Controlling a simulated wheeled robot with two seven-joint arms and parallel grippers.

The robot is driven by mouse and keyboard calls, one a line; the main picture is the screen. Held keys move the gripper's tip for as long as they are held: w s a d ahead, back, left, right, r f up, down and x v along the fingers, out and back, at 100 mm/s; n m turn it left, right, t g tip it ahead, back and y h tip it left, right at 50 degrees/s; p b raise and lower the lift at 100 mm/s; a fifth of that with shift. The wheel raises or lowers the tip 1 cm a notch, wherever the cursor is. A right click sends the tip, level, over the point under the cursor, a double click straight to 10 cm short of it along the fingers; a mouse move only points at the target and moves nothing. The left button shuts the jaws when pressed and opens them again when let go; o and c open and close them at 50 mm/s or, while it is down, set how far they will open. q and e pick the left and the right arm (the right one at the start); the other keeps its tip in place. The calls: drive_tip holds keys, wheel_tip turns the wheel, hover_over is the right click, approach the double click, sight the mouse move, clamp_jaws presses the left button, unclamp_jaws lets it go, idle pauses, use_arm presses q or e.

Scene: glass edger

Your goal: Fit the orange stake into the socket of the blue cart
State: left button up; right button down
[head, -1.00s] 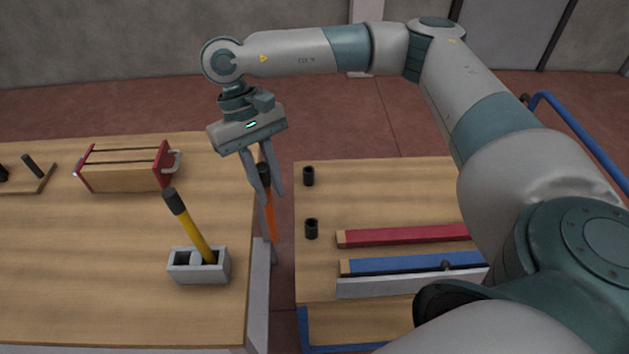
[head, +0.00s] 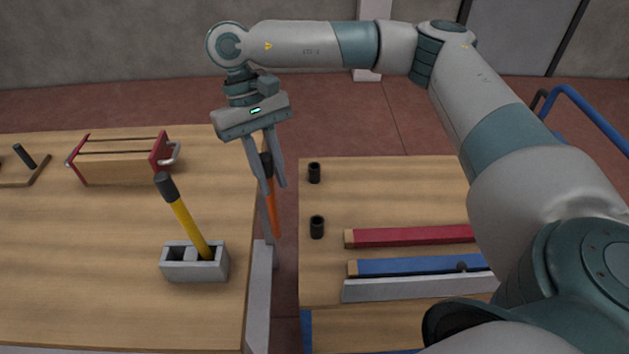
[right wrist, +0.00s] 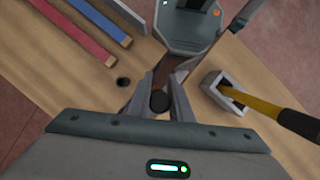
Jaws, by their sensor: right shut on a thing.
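My right gripper (head: 268,172) is shut on the orange stake (head: 273,212) near its black top. The stake hangs upright over the gap between the wooden table and the cart. In the right wrist view the stake's round black top (right wrist: 160,101) sits between the fingers. The blue cart has a wooden top (head: 400,185) to the right of the stake. Two black sockets stand near the cart's left edge, a far one (head: 314,173) and a nearer one (head: 317,227). The stake is apart from both. My left gripper is not in view.
On the left table (head: 90,270), a yellow stake (head: 190,225) leans in a grey block (head: 195,264). A wooden clamp box (head: 122,162) stands behind it. Red (head: 410,237) and blue (head: 415,266) bars lie on the cart. The cart's blue handle (head: 590,115) rises at right.

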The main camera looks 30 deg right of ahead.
drive_tip(key=shift+w, duration=0.1)
